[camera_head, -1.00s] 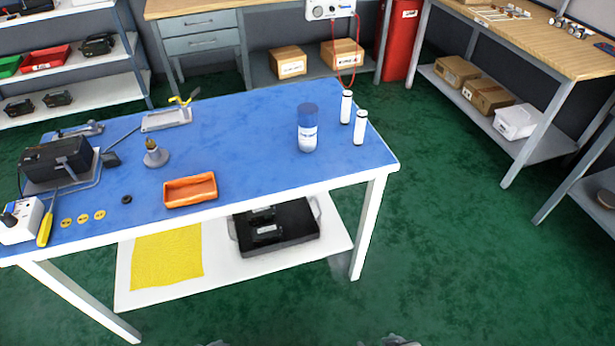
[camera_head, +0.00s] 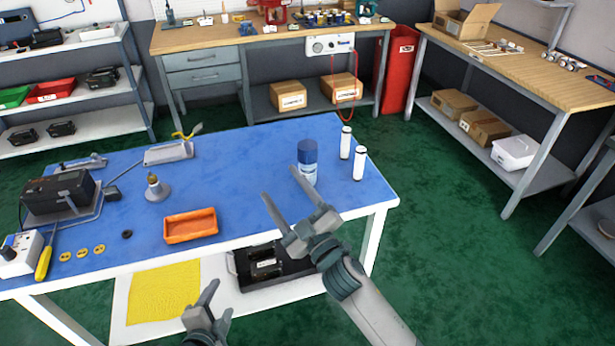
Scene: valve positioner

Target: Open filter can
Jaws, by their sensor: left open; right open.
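The filter can (camera_head: 308,158) stands upright on the blue table, with a dark blue top and a white and blue lower body. My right gripper (camera_head: 282,202) is open and empty in front of the can, its fingers pointing up toward it. One finger overlaps the can's lower part in the picture; I cannot tell whether they touch. My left gripper (camera_head: 198,301) is low at the bottom of the view, in front of the table edge, open and empty.
Two white cylinders (camera_head: 359,164) with dark bands stand just right of the can. An orange tray (camera_head: 190,226) sits near the front edge of the blue table (camera_head: 240,165). A black device, a yellow screwdriver (camera_head: 44,262) and small yellow discs lie at the left.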

